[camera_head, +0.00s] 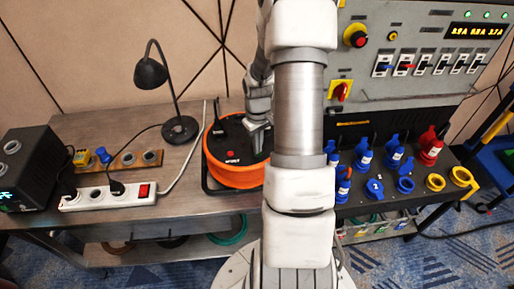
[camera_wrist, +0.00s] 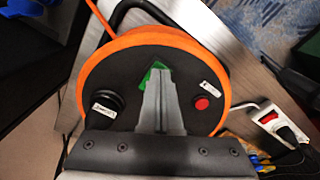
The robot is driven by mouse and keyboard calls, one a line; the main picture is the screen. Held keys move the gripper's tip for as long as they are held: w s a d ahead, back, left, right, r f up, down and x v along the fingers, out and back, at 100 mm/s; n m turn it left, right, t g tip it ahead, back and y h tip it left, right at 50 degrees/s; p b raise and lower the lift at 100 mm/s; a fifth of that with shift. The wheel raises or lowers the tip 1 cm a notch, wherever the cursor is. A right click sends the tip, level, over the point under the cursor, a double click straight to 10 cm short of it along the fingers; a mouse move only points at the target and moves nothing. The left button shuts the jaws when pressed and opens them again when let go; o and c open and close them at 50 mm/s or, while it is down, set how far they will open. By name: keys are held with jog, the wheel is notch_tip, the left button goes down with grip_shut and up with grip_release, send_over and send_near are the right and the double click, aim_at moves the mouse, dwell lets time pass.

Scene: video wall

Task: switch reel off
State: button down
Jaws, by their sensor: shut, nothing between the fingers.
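The orange cable reel (camera_head: 238,175) with a black face lies on the metal bench, left of my arm. It also fills the middle of the wrist view (camera_wrist: 98,62). My gripper (camera_wrist: 160,72) is shut and empty, with its fingertips over the middle of the reel's face. A green part, likely a switch (camera_wrist: 146,78), shows beside the fingertips and is partly hidden by them. I cannot tell whether they touch it or which way it is set. A red round button (camera_wrist: 202,103) is on the right of the face, and a black plug (camera_wrist: 105,108) is on the left.
A white power strip (camera_head: 105,197) with a red switch, a black desk lamp (camera_head: 152,75) and a black box (camera_head: 30,165) stand left of the reel. A grey panel (camera_head: 420,50) with switches and several blue and red connectors (camera_head: 395,150) is on the right.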

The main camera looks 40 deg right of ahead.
notch_tip(320, 180, up, 7)
jog(key=p, duration=0.4)
jog(key=shift+p, duration=0.4)
jog(key=s+a+r+t+h, duration=0.1)
jog(key=a+r, duration=0.5)
jog(key=r, duration=0.2)
jog(key=s+a+r+t, duration=0.1)
jog(key=a+r, duration=0.5)
jog(key=r, duration=0.3)
jog(key=s+a+r+t+y, duration=0.1)
jog(key=s+a+r+t, duration=0.2)
jog(key=s+a+r, duration=0.7)
jog(key=shift+s+a+t, duration=0.3)
jog(key=shift+s+a, duration=0.5)
jog(key=shift+s, duration=0.1)
jog(key=shift+d+r, duration=0.1)
jog(key=shift+d, duration=0.1)
